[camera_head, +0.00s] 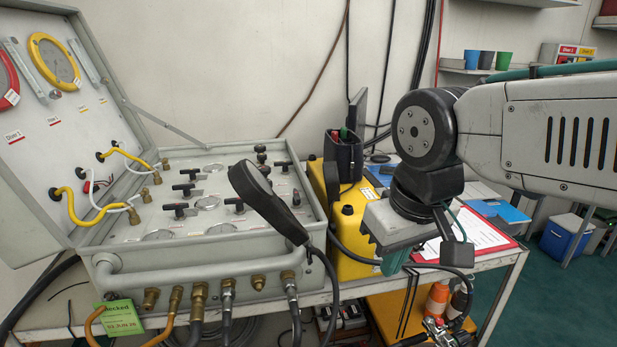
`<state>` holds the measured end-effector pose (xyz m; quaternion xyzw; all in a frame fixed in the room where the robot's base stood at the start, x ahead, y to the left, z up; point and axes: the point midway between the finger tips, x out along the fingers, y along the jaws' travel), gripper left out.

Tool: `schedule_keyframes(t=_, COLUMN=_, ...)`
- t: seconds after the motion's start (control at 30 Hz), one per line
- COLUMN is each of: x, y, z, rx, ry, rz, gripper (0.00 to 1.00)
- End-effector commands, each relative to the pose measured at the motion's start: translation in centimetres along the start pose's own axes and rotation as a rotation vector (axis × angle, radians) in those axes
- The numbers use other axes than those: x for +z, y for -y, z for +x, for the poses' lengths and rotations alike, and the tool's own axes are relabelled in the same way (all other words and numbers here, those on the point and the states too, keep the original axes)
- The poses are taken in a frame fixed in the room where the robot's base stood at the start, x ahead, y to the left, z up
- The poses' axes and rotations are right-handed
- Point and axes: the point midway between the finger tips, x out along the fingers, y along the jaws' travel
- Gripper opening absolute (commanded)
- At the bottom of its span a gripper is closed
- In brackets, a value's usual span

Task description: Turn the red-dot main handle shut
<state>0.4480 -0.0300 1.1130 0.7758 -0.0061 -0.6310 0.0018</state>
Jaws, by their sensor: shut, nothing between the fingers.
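The diver air panel (222,247) is an open grey case on the table, left of centre. Several black T-handles stand on its top face, among them one at the left (180,207), one in the middle (238,203) and one at the back right (283,165). I cannot make out for sure which handle carries the red dot. A black gooseneck head hides part of the panel's right side.
The black gooseneck head (262,203) leans over the panel's right front. A yellow case (352,225) stands between panel and gripper. The raised lid (55,120) with gauges closes off the left. Hoses hang from the front fittings. A red clipboard (462,240) lies at the right.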

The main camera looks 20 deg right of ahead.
Motion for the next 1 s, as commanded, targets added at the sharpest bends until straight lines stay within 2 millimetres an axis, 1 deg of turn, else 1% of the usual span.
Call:
schedule_keyframes(t=0.03, x=-2.8, y=0.2, z=-0.8, rx=0.006, ry=-0.067, rz=0.001, gripper=0.00)
schedule_keyframes(t=0.1, x=-6.9, y=0.3, z=-2.1, rx=0.023, ry=-0.144, rz=0.023, gripper=0.00)
schedule_keyframes(t=0.2, x=-11.5, y=0.3, z=-3.0, rx=0.062, ry=-0.156, rz=0.070, gripper=0.00)
schedule_keyframes(t=0.3, x=-15.3, y=0.4, z=-3.0, rx=0.118, ry=-0.120, rz=0.123, gripper=0.00)
schedule_keyframes(t=0.37, x=-17.4, y=0.6, z=-2.8, rx=0.156, ry=-0.095, rz=0.156, gripper=0.00)
schedule_keyframes(t=0.5, x=-22.4, y=1.8, z=-1.8, rx=0.256, ry=-0.057, rz=0.226, gripper=0.00)
schedule_keyframes(t=0.57, x=-24.5, y=2.6, z=-1.1, rx=0.302, ry=-0.049, rz=0.255, gripper=0.00)
schedule_keyframes(t=0.6, x=-25.9, y=3.1, z=-0.6, rx=0.334, ry=-0.046, rz=0.275, gripper=0.00)
schedule_keyframes(t=0.7, x=-29.2, y=4.7, z=0.9, rx=0.411, ry=-0.051, rz=0.324, gripper=0.00)
schedule_keyframes(t=0.8, x=-32.0, y=6.3, z=2.5, rx=0.481, ry=-0.066, rz=0.366, gripper=0.00)
schedule_keyframes(t=0.9, x=-34.1, y=7.8, z=3.9, rx=0.537, ry=-0.088, rz=0.403, gripper=0.00)
schedule_keyframes(t=1.0, x=-35.5, y=8.8, z=4.9, rx=0.575, ry=-0.109, rz=0.429, gripper=0.00)
